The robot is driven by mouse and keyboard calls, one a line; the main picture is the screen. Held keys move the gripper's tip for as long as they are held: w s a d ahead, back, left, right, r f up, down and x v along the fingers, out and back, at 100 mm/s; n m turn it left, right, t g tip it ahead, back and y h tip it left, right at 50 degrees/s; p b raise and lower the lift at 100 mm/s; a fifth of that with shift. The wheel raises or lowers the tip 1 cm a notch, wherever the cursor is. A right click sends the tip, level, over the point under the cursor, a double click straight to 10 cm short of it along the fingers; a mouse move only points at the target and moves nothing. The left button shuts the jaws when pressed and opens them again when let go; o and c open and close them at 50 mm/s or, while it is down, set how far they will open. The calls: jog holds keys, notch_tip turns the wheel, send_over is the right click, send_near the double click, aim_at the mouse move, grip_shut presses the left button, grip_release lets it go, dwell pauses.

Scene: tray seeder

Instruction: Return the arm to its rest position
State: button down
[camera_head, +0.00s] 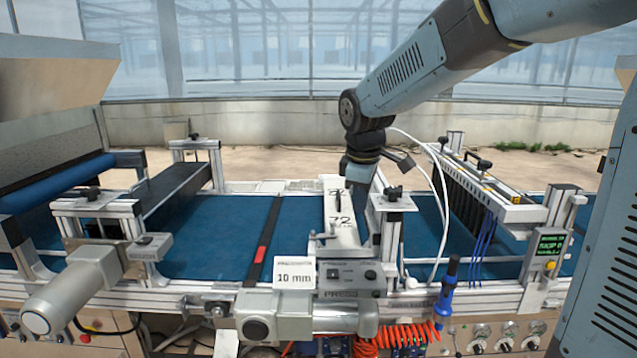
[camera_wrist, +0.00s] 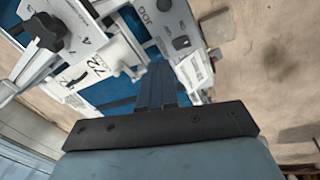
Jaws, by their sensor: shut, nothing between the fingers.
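My arm reaches in from the upper right in the head view and bends down over the blue conveyor belt (camera_head: 215,240) of the seeder. My gripper (camera_head: 362,228) points down there, beside the white press unit marked 72 (camera_head: 340,222). Its fingertips are partly hidden behind the machine's posts. In the wrist view my gripper (camera_wrist: 160,72) shows two dark fingers together, with nothing between them. The 72 unit (camera_wrist: 100,62) also shows there, left of the fingers, and a panel marked JOG (camera_wrist: 165,22) lies beyond them.
A "10 mm" sign (camera_head: 295,273) and a press control box (camera_head: 348,276) stand at the front. A sensor bridge with blue cables (camera_head: 490,200) spans the belt at right. A hopper (camera_head: 50,110) stands at left. Open air lies above the belt.

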jog(key=s+d+r+m+t, duration=0.1)
jog(key=s+d+m, duration=0.6)
jog(key=s, duration=0.4)
jog(key=s+d+r+m+t, duration=0.2)
jog(key=s+d+m, duration=0.4)
jog(key=s, duration=0.4)
jog(key=shift+s+d+m, duration=0.4)
jog(key=shift+m, duration=0.1)
